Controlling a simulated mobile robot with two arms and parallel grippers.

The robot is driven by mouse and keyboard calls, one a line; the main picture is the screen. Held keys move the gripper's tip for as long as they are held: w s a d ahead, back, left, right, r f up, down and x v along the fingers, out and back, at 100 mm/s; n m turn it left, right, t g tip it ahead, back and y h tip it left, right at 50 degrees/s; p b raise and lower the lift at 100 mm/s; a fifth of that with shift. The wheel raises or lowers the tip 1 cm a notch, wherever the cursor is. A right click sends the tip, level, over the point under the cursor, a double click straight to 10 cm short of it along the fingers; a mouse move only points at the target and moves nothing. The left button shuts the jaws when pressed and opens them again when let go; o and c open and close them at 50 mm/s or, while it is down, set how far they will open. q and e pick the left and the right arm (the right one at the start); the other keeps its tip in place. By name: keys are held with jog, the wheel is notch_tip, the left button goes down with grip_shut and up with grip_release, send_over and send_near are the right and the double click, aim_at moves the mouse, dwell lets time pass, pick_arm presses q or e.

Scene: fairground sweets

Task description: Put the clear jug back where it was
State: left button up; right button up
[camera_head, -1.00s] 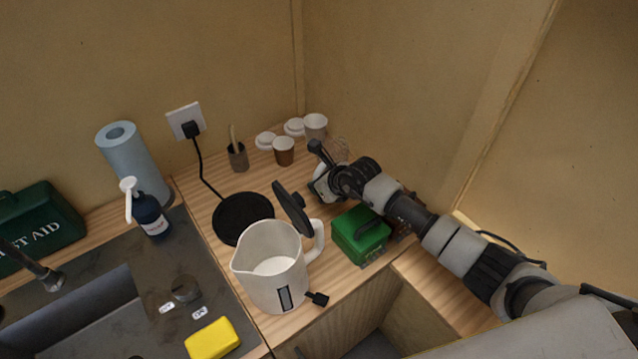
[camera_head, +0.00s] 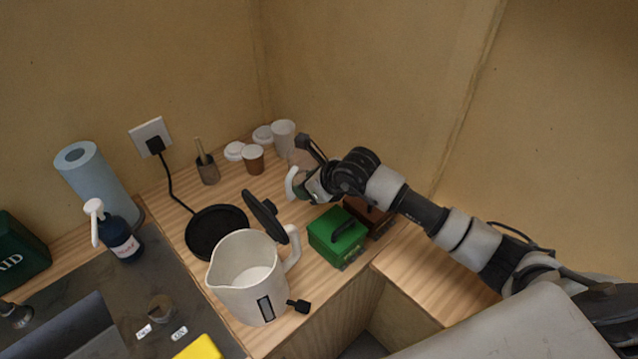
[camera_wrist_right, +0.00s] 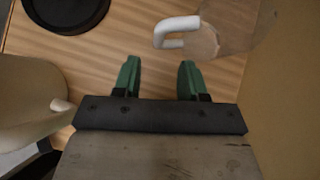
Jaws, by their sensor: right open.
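The clear jug (camera_wrist_right: 236,32) is see-through with a white handle (camera_wrist_right: 176,30). In the right wrist view it stands beyond my right gripper (camera_wrist_right: 158,65), toward the upper right, with the handle pointing left. My right gripper is open, its green fingers apart with bare wood between them; the jug is outside them. In the head view the right gripper (camera_head: 305,184) is over the counter's back right, hiding most of the jug. The white handle (camera_head: 291,184) shows at its left. My left gripper is not in view.
A white kettle (camera_head: 246,285) with its lid open stands at the counter front, near a round black base (camera_head: 215,232). A green box (camera_head: 337,238) sits below my right arm. Paper cups (camera_head: 253,160) stand along the back.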

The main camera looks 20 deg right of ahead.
jog(key=v, duration=0.4)
jog(key=shift+s+r+b, duration=0.15)
jog(key=shift+r+b, duration=0.05)
jog(key=shift+b, duration=0.2)
dwell(0.9)
